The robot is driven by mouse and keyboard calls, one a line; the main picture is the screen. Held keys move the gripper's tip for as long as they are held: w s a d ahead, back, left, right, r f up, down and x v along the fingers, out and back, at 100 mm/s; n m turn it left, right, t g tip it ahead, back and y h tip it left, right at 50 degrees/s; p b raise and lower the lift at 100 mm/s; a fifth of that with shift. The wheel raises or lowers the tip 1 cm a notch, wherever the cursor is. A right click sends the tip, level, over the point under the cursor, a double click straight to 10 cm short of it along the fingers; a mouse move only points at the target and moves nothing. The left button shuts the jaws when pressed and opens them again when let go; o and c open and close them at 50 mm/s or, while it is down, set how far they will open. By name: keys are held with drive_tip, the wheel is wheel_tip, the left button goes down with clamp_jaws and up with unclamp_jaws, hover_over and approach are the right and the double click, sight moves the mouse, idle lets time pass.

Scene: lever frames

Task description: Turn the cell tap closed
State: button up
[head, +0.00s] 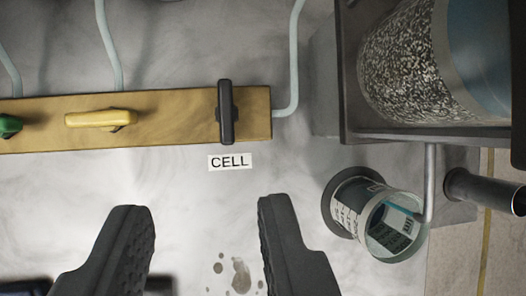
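The cell tap is a dark grey lever (227,112) at the right end of a yellow-brown manifold bar (170,104). Its handle stands upright in the picture, across the bar's length. A white label reading "CELL" (230,162) sits just below it. My gripper (207,215) is open, with its two dark ridged fingers wide apart and nothing between them. The fingertips are below the label and apart from the tap.
A yellow lever (98,118) lies along the bar, and a green one (9,126) shows at the left edge. A pale tube (291,60) joins the bar's right end. At right are a cylinder in a dark frame (415,133) and a printed cup (352,209). Brown stains (240,274) mark the pale surface.

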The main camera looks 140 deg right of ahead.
sight(227, 113)
drive_tip(key=p+x, duration=0.1)
drive_tip(key=x, duration=0.4)
drive_tip(key=p+x, duration=0.1)
drive_tip(key=x, duration=0.4)
drive_tip(key=s+x, duration=0.1)
drive_tip(key=x, duration=0.4)
drive_tip(key=shift+d+f+p, duration=0.1)
drive_tip(key=shift+f+p, duration=0.1)
drive_tip(key=shift+p, duration=0.2)
clamp_jaws()
drive_tip(key=shift+s+d, duration=0.1)
drive_tip(key=shift+d, duration=0.1)
drive_tip(key=shift+a, duration=0.15)
